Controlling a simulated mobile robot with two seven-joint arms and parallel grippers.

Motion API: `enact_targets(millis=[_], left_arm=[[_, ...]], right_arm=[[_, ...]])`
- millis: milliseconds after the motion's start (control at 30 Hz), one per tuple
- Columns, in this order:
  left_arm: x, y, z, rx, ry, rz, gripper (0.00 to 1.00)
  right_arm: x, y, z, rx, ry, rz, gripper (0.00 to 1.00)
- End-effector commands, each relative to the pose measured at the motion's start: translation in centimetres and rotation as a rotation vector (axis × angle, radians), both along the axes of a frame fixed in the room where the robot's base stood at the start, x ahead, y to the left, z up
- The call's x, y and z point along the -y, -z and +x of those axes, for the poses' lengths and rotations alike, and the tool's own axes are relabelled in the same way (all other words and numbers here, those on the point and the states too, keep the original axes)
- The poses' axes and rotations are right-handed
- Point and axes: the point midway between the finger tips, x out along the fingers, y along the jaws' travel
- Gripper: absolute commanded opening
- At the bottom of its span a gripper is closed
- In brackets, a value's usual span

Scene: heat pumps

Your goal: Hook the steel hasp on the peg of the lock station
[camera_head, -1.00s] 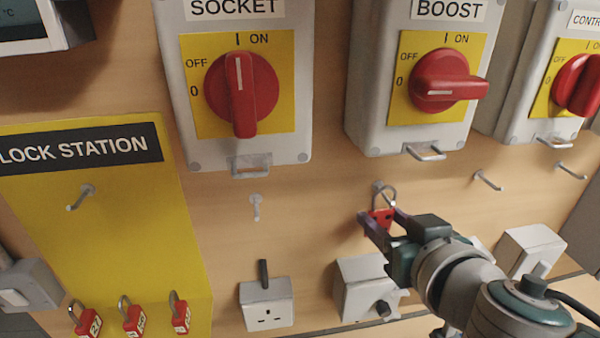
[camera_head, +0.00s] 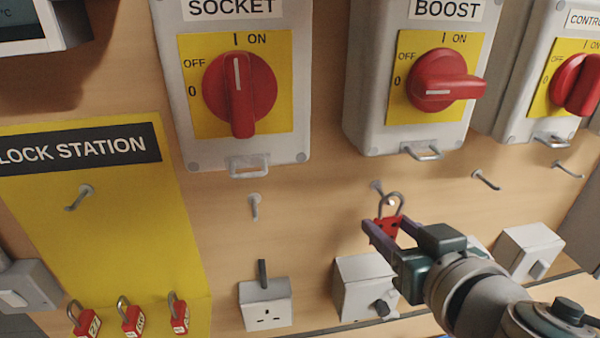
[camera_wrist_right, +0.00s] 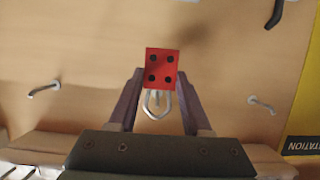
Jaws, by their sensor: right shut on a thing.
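My left gripper is not in view.
Several red padlocks (camera_head: 132,320) sit along the lock station's lower edge. Switch boxes (camera_head: 300,140) project above. Two more pegs (camera_head: 486,180) stand to the right.

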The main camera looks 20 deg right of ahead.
Motion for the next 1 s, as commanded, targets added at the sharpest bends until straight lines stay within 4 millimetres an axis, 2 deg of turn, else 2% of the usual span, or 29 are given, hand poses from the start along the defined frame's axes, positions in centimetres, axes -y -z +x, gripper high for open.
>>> enact_targets(millis=[567,1000], left_arm=[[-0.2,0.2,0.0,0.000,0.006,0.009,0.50],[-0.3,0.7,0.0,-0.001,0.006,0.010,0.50]], right_arm=[[-0.2,0.0,-0.7,0.000,0.000,0.000,0.00],[-0.6,0.0,-2.6,0.000,0.000,0.000,0.00]])
